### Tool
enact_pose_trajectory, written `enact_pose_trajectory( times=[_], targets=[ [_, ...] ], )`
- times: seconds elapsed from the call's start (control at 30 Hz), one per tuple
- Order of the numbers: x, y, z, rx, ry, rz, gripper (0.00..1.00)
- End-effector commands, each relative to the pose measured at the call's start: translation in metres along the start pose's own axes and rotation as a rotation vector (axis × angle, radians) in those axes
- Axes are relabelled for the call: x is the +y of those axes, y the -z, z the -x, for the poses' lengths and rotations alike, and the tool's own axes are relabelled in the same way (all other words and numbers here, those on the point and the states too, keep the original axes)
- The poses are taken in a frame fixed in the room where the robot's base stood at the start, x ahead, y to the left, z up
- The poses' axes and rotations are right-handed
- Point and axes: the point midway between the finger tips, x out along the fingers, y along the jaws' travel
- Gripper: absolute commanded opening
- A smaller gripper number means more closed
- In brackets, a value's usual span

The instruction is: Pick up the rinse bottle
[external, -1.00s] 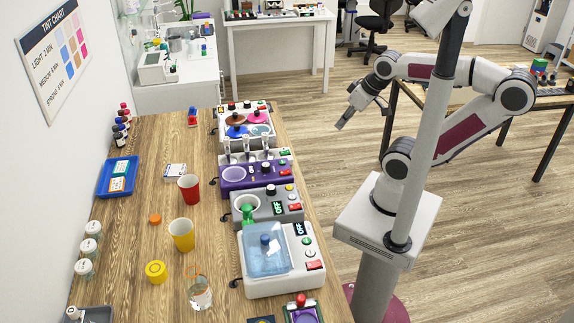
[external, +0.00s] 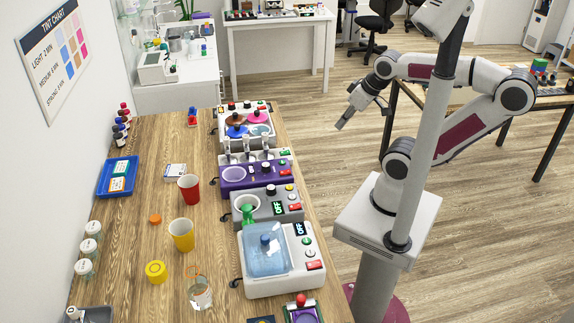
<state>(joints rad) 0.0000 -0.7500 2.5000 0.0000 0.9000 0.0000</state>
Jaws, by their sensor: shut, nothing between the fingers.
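I cannot tell which thing in view is the rinse bottle, as no label can be read. A small red and blue item (external: 192,117), perhaps a bottle, stands alone near the far end of the wooden bench (external: 150,210). Several small dark bottles with red caps (external: 121,130) stand along the wall at the bench's left edge. My gripper (external: 342,124) is shut and empty. It hangs in the air to the right of the bench, over the floor, apart from everything on the bench.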

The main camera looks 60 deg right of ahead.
Motion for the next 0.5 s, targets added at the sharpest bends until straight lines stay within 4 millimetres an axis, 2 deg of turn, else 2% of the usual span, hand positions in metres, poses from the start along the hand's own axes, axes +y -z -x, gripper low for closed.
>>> enact_pose_trajectory(
  times=[0.43,0.47,0.5],
  targets=[
    [0.0,0.0,0.0,0.0,0.0,0.0,0.0],
    [0.0,0.0,0.0,0.0,0.0,0.0,0.03],
    [0.0,0.0,0.0,0.0,0.0,0.0,0.13]
  ],
)
